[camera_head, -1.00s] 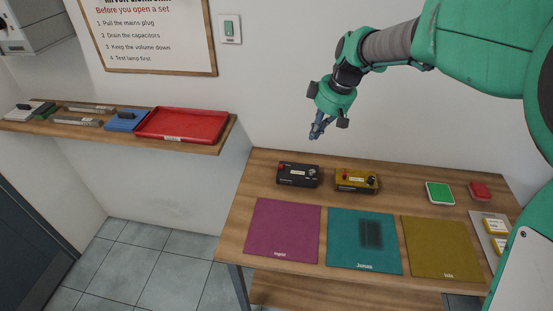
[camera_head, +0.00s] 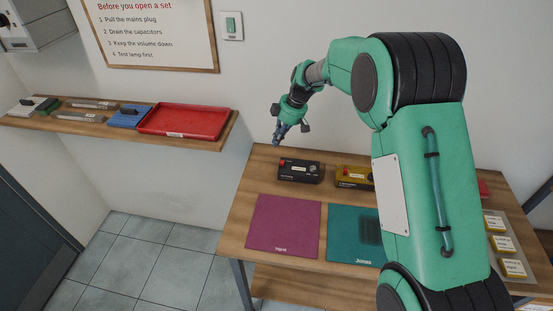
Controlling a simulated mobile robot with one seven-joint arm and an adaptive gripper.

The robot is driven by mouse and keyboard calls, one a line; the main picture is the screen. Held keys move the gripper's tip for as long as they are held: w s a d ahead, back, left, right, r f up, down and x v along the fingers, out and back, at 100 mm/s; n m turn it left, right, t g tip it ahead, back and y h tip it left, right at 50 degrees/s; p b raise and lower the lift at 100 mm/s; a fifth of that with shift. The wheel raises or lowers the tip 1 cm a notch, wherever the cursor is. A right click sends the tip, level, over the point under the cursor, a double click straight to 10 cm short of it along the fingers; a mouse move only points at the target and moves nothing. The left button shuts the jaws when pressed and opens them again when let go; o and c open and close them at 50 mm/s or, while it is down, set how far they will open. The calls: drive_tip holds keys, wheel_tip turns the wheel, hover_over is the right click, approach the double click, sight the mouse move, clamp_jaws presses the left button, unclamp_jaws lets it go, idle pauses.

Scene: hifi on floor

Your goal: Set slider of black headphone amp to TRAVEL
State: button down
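The black headphone amp (camera_head: 301,171) sits at the back of the wooden table, left of a yellow amp of similar shape. It has a red part at its left end and small light controls on top; the slider's setting is too small to read. My gripper (camera_head: 277,141) hangs in the air above and a little left of the black amp, pointing down and not touching it. Its fingers look close together, but they are too small to tell whether they are open or shut. I see nothing held in it.
The yellow amp (camera_head: 353,176) is partly hidden by my arm. A purple mat (camera_head: 284,226) and a teal mat (camera_head: 350,245) lie in front. A wall shelf (camera_head: 190,144) with a red tray (camera_head: 184,122) is at left. My arm covers the table's right part.

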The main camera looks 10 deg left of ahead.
sight(282, 163)
drive_tip(key=shift+w+a+f, duration=0.25)
drive_tip(key=shift+a+f, duration=0.3)
drive_tip(key=shift+f, duration=0.25)
drive_tip(key=x, duration=1)
drive_tip(key=shift+s, duration=0.1)
drive_tip(key=d, duration=0.3)
drive_tip(key=shift+d+r, duration=0.1)
drive_tip(key=shift+r, duration=0.05)
drive_tip(key=shift+d, duration=0.4)
